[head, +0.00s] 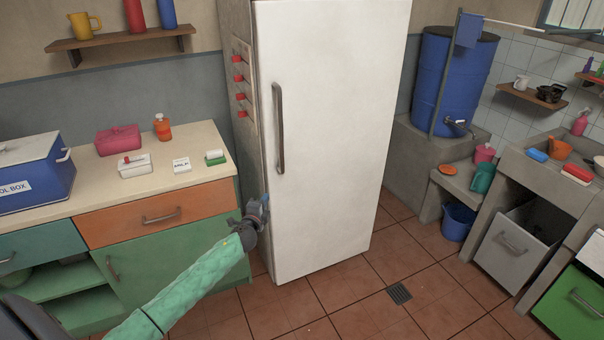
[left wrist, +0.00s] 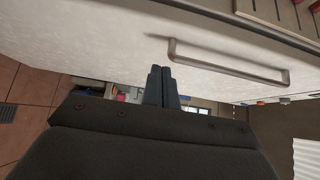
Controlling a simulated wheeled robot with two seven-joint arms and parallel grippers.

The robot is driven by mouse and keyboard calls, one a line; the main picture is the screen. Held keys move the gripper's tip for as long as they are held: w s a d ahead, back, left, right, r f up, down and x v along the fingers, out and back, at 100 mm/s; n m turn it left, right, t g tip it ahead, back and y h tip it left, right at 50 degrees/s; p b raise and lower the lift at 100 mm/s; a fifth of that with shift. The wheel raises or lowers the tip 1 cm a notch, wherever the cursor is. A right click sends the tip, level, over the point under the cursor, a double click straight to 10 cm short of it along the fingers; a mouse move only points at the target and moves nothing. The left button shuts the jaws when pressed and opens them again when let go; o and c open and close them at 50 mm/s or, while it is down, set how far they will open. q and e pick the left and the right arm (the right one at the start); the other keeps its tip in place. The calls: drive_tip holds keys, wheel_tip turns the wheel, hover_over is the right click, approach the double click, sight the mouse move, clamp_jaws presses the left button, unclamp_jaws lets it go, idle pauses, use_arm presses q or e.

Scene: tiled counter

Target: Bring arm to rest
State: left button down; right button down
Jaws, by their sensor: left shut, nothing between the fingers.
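My left arm (head: 190,278), in a green sleeve, reaches in from the lower left in the head view. Its gripper (head: 264,203) is in front of the lower left part of the white fridge (head: 335,120), below the long grey handle (head: 279,128). In the left wrist view the two fingers of the gripper (left wrist: 161,72) are together with nothing between them. The fridge door (left wrist: 110,45) and its handle (left wrist: 228,62) fill the upper part of that view, apart from the fingers. The fridge door looks closed. My right gripper is not seen.
A counter (head: 105,178) with a blue cool box (head: 38,168), a pink container (head: 118,140) and an orange bottle (head: 162,127) stands left of the fridge. A blue barrel (head: 452,80) and a sink unit (head: 545,180) are on the right. The tiled floor (head: 375,275) in front is mostly clear.

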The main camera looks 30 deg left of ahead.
use_arm(q)
drive_tip(key=s+a+n+g+y, duration=0.2)
drive_tip(key=a+n+g+y, duration=0.15)
drive_tip(key=n, duration=0.25)
drive_tip(key=s+d+f+n+g+h, duration=0.25)
drive_tip(key=s+d+f, duration=0.35)
drive_tip(key=s+d, duration=0.45)
drive_tip(key=s+d+f+n+g+h, duration=0.2)
drive_tip(key=s+d+f+g, duration=0.3)
drive_tip(key=s+d, duration=0.55)
drive_tip(key=s+d+f+n+g+h, duration=0.25)
drive_tip(key=s+d+f, duration=0.55)
drive_tip(key=d, duration=0.4)
drive_tip(key=s+d+f+g, duration=0.1)
drive_tip(key=s+d, duration=0.3)
drive_tip(key=s, duration=0.4)
drive_tip(key=s+d+f+g+h, duration=0.1)
drive_tip(key=s+d+f, duration=0.3)
drive_tip(key=s, duration=0.4)
drive_tip(key=shift+s+n+g, duration=0.3)
drive_tip(key=shift+s+g, duration=0.05)
